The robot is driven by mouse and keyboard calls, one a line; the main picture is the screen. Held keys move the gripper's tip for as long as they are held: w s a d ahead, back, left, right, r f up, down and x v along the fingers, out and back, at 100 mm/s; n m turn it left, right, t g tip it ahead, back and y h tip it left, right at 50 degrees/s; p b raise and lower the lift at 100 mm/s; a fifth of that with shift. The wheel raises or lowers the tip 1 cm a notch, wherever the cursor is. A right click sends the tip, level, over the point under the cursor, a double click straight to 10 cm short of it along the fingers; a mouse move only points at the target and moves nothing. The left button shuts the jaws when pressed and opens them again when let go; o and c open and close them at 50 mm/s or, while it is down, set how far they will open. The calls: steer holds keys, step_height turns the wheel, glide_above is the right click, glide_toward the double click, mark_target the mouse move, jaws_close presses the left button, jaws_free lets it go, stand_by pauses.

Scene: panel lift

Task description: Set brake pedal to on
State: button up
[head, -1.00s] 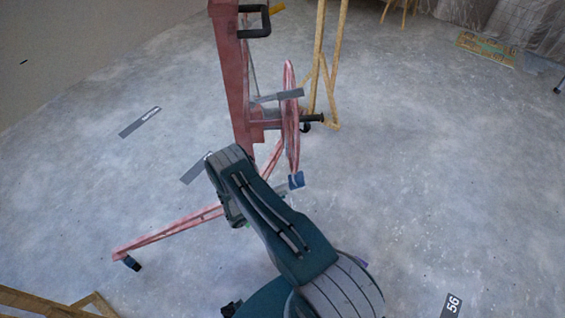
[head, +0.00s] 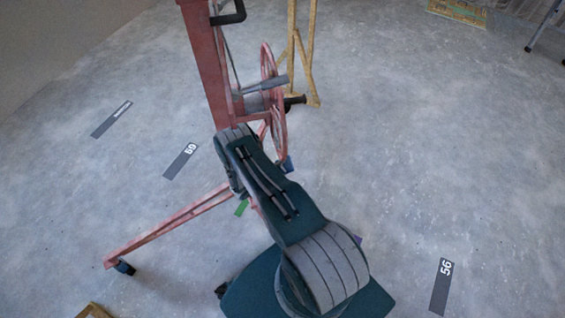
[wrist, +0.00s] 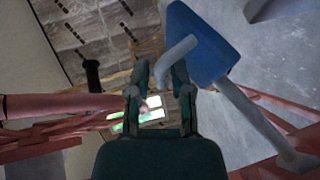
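The red panel lift (head: 205,60) stands ahead of me, with a spoked red wheel (head: 270,60) on its right side. The right finger is close to the rod's end; contact cannot be told. The head view hides the gripper.
A red lift leg (head: 165,227) with a caster (head: 124,267) reaches left across the floor. A wooden frame (head: 300,60) stands behind the wheel. A black handle (head: 230,14) sits higher on the lift.

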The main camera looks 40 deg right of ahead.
steer(key=shift+x, duration=0.85)
jaws_close()
